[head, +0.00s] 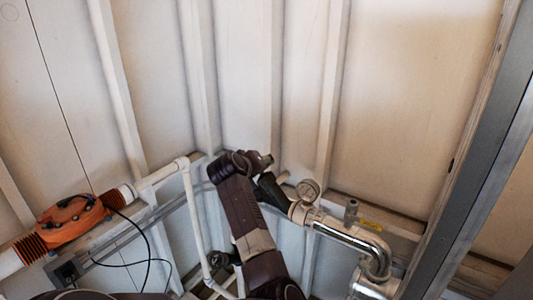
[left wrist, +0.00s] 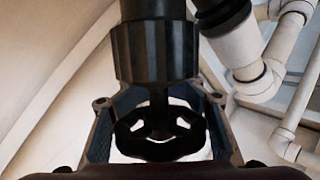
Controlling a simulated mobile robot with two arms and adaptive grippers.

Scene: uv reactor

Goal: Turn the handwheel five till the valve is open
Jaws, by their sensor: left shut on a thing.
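In the left wrist view a dark handwheel (left wrist: 160,135) with a lobed rim and openings sits on a short stem. The stem joins a thick black ribbed valve body (left wrist: 155,50) above it. My left gripper (left wrist: 157,112) has one finger on each side of the handwheel and is shut on it. In the head view my left arm rises from the bottom middle, and its wrist is beside a black fitting (head: 271,191) on the pipework. The handwheel and the fingertips cannot be made out there. The number on the wheel is not visible. My right gripper is not in view.
A round gauge (head: 308,190) and a shiny steel pipe (head: 345,234) are right of my arm. White pipes (head: 193,215) and an orange device (head: 72,220) with a black cable are on the left. A ribbed pale wall (head: 410,90) stands behind, with a grey metal post (head: 480,165) at right.

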